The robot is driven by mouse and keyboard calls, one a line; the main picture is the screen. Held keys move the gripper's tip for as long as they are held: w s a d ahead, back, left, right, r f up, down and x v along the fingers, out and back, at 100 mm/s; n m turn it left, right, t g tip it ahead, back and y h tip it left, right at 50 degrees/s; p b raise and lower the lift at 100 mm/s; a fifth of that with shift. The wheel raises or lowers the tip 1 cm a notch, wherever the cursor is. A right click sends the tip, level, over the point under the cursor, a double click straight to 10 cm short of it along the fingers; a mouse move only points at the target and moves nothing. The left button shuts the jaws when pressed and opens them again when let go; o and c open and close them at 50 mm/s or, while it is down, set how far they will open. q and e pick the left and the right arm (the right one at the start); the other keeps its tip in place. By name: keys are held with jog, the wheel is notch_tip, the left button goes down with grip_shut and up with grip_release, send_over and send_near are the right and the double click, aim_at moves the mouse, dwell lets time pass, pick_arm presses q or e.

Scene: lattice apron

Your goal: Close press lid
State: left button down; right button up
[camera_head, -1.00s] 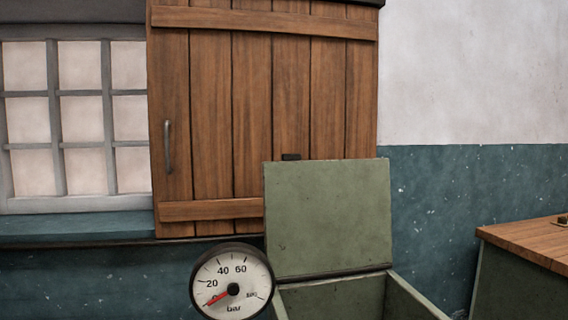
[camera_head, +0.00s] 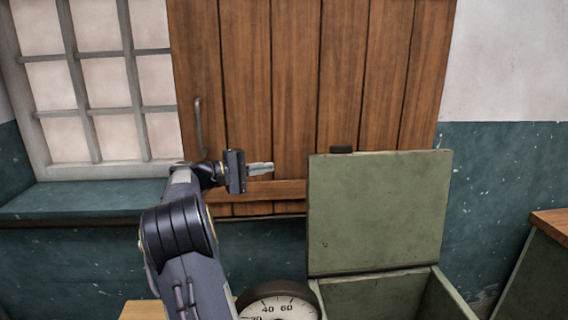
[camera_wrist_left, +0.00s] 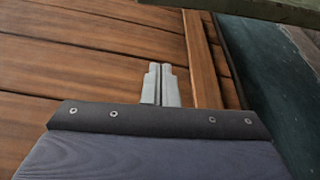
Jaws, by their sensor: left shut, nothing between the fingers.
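The press is a green box (camera_head: 375,296) with its flat green lid (camera_head: 375,212) standing upright, hinged at the back edge, so the box is open. A small dark catch (camera_head: 341,149) shows at the lid's top edge. My left gripper (camera_head: 270,168) is shut and empty, left of the lid and apart from it, in front of the wooden shutter. In the left wrist view the closed fingers (camera_wrist_left: 161,72) point toward brown planks, and a greenish edge (camera_wrist_left: 275,10), likely the lid, crosses the top right. My right gripper is not in view.
A round pressure gauge (camera_head: 279,306) stands at the box's left front. A wooden plank shutter (camera_head: 290,90) with a metal handle (camera_head: 198,128) covers the wall behind. A barred window (camera_head: 90,85) with a teal sill (camera_head: 90,199) is at left. A wood-topped cabinet (camera_head: 552,222) stands at right.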

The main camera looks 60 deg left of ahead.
pick_arm(q)
jog(key=w+d+p, duration=0.3)
jog(key=w+d, duration=0.2)
jog(key=w, duration=0.2)
jog(key=shift+w, duration=0.3)
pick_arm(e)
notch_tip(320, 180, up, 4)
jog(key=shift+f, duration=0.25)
pick_arm(q)
jog(key=shift+d+r, duration=0.1)
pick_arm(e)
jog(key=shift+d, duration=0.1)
